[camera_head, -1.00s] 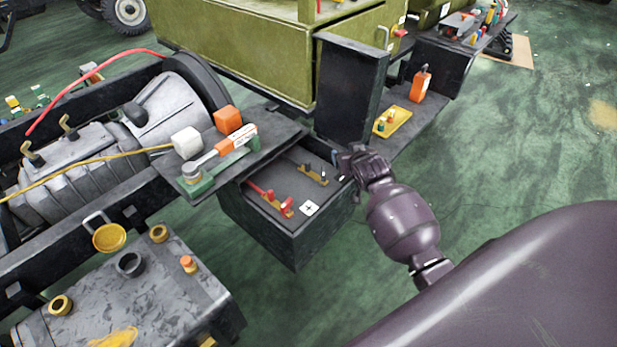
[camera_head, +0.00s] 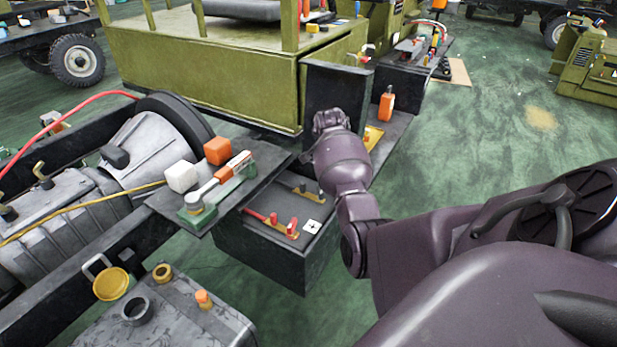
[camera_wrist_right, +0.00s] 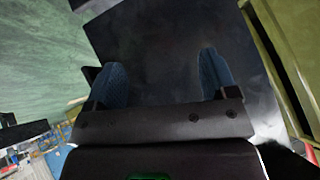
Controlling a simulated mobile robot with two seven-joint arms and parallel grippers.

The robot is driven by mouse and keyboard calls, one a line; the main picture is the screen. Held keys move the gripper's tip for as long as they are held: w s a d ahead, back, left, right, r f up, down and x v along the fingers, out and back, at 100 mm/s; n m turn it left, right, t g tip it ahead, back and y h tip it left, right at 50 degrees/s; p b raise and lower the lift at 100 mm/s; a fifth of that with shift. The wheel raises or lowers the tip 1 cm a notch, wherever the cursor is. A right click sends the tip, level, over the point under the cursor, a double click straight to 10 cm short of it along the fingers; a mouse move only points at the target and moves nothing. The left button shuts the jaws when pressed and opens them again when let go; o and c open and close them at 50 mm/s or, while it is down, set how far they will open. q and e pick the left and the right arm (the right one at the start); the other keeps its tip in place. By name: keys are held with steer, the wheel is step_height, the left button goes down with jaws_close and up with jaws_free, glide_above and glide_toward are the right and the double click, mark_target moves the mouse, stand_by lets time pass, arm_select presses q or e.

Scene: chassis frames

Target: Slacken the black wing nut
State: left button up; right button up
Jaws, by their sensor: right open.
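A black box (camera_head: 290,258) carries two small terminals on its top. A red wing nut (camera_head: 292,226) stands on the near yellow strip. A small dark piece on the far yellow strip, probably the black wing nut (camera_head: 303,188), is too small to make out clearly. My right gripper (camera_head: 331,122) is above and behind the box, in front of an upright black panel (camera_head: 334,85). Its fingertips are hidden in the head view. In the right wrist view the two blue fingers (camera_wrist_right: 165,75) are apart with nothing between them; a dark surface lies beyond. My left gripper is not in view.
An orange bottle (camera_head: 386,107) stands right of the panel. Green floor lies open to the right.

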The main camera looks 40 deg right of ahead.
step_height(320, 180, down, 4)
steer(key=m+g+y, duration=0.2)
steer(key=m+g, duration=0.1)
steer(key=m, duration=0.1)
steer(key=m+g+y+b, duration=0.1)
steer(key=m+g+y, duration=0.2)
steer(key=m+y, duration=0.15)
glide_above(320, 190)
step_height(320, 190, down, 2)
steer(key=shift+m, duration=0.35)
steer(key=f+b, duration=0.1)
steer(key=f, duration=0.4)
steer(key=f+b, duration=0.2)
steer(key=f, duration=0.2)
steer(key=shift+w+d+f, duration=0.1)
steer(key=shift+d+f, duration=0.1)
steer(key=shift+f, duration=0.45)
steer(key=shift+f+b, duration=0.2)
steer(key=shift+b, duration=0.1)
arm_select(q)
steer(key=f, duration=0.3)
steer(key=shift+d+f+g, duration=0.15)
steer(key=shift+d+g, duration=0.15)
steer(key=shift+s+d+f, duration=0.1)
arm_select(e)
steer(key=c, duration=0.9)
